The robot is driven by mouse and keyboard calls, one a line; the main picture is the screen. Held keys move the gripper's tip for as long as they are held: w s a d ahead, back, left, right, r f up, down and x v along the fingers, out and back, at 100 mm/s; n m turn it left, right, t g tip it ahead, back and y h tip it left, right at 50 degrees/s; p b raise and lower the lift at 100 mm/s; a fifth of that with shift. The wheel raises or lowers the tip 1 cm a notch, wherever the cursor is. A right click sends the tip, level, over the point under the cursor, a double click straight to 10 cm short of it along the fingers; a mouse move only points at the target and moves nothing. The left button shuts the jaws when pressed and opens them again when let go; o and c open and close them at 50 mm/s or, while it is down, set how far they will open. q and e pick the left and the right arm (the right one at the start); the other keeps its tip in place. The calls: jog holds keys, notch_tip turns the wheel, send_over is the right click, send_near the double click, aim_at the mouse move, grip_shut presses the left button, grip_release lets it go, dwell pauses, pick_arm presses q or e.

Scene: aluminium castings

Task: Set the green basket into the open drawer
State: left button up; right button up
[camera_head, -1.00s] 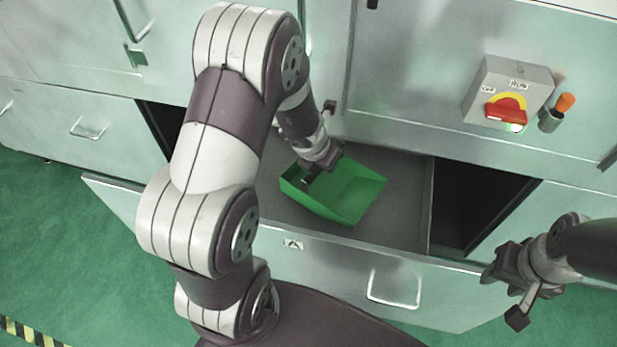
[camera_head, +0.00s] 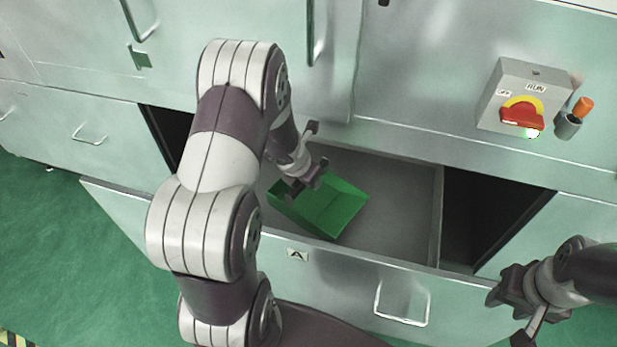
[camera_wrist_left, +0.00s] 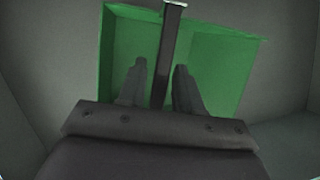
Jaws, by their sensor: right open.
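The green basket (camera_head: 338,212) is inside the outline of the open drawer (camera_head: 400,190), toward its left part and close to the front wall. Whether its base touches the drawer floor I cannot tell. My left gripper (camera_head: 304,184) reaches down over the basket's left side. In the left wrist view the basket (camera_wrist_left: 215,65) lies below the fingers, and its dark handle bar (camera_wrist_left: 169,50) runs between them. The fingers (camera_wrist_left: 160,75) stand close together around this bar. My right gripper (camera_head: 507,313) is open and empty, in front of the drawer's right end.
The drawer front carries an A label (camera_head: 298,255) and a handle (camera_head: 402,302). A switch box with a red knob (camera_head: 522,117) and an orange-topped holder (camera_head: 575,117) sit on the cabinet. The drawer's right part is clear. Green floor (camera_head: 70,245) lies at left.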

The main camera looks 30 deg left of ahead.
pick_arm(q)
jog(key=shift+o, duration=0.3)
jog(key=shift+r, duration=0.3)
jog(key=d+p+v, duration=0.1)
jog(key=p+v, duration=0.5)
jog(key=v, duration=0.5)
jog(key=s+d+r+m+g, duration=0.1)
jog(key=s+d+r+m, duration=0.2)
jog(key=m, duration=1.4)
jog(key=s+d+r+m+g, duration=0.2)
jog(key=s+d+r+m, duration=0.2)
jog(key=m, duration=1.3)
jog(key=s+d, duration=0.2)
jog(key=shift+s+d+r+m+y, duration=0.2)
jog(key=shift+s+m+y, duration=0.1)
jog(key=shift+s+y, duration=0.1)
